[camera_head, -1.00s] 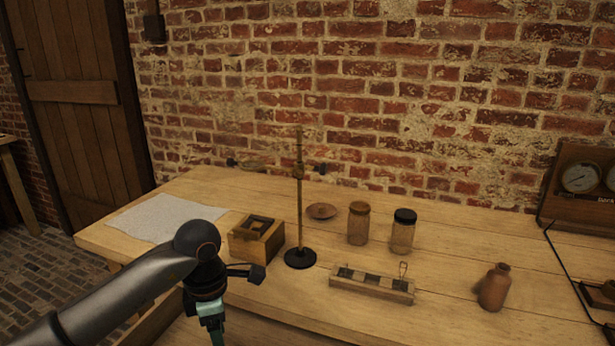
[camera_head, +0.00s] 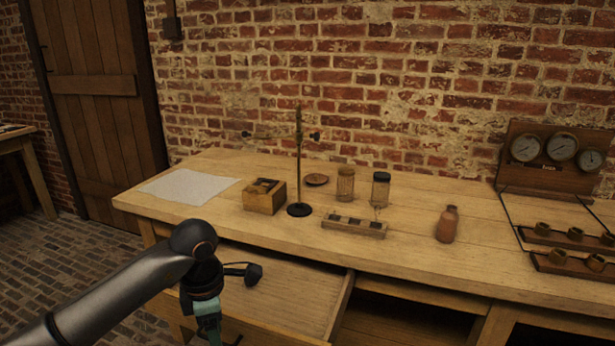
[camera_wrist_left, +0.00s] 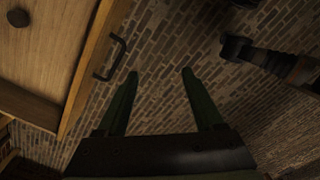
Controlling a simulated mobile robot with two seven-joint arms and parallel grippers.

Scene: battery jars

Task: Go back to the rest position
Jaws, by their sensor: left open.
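My left arm comes in from the lower left in the head view, and its gripper (camera_head: 210,332) hangs at the bottom edge, in front of the workbench (camera_head: 420,228). In the left wrist view the two fingers of this gripper (camera_wrist_left: 160,76) are apart with nothing between them, above the brick floor. The open drawer (camera_head: 275,295) of the bench lies just right of the gripper in the head view. A drawer handle (camera_wrist_left: 112,58) shows left of the fingers in the wrist view. My right gripper is in neither view.
On the bench stand a wooden box (camera_head: 264,202), a rod stand (camera_head: 299,210), two jars (camera_head: 345,186), a slotted block (camera_head: 354,227) and a brown bottle (camera_head: 447,226). A gauge panel (camera_head: 545,177) stands at the right. The brick floor (camera_head: 70,262) at left is clear.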

